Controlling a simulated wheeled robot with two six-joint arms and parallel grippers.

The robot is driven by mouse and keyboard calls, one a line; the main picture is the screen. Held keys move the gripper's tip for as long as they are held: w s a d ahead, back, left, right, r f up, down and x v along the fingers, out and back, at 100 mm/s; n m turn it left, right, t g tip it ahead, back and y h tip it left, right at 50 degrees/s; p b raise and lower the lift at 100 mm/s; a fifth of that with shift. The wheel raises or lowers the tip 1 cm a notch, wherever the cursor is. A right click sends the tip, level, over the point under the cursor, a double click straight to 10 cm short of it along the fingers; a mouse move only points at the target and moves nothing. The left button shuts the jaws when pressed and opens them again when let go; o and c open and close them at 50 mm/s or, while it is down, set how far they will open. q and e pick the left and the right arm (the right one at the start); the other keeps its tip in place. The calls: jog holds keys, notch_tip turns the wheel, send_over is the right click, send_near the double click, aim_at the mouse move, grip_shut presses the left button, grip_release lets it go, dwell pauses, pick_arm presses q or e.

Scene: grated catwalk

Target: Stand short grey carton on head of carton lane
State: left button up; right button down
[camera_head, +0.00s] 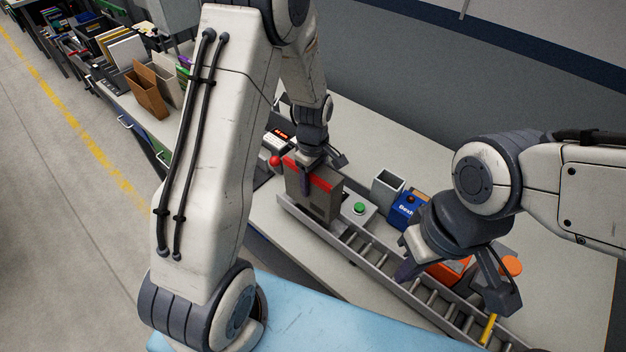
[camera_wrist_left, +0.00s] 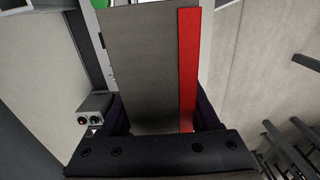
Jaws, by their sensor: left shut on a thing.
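The short grey carton (camera_head: 318,203), with a red band along its top, is upright at the far left end of the roller carton lane (camera_head: 352,245) in the head view. I cannot tell whether its base touches the rollers. My left gripper (camera_head: 317,172) is shut on the carton from above. The left wrist view shows the carton's grey face and red band (camera_wrist_left: 188,70) between the fingers. My right gripper (camera_head: 457,287) is open and empty, above the nearer right part of the lane.
A green button box (camera_head: 360,209), grey open bin (camera_head: 387,188), blue box (camera_head: 407,211) and orange box (camera_head: 450,270) stand behind the lane. A red knob (camera_head: 274,160) is left of the carton. A yellow piece (camera_head: 488,328) sits on the lane.

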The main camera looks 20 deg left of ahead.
pick_arm(q)
jog(key=shift+f, duration=0.15)
jog(key=shift+f+b, duration=1.4)
jog(key=shift+f, duration=0.45)
jog(key=o, duration=1.5)
jog(key=shift+r, duration=0.1)
jog(key=shift+c, duration=0.2)
jog(key=shift+o, duration=0.2)
jog(key=shift+r+p, duration=3.35)
jog(key=shift+r, duration=0.7)
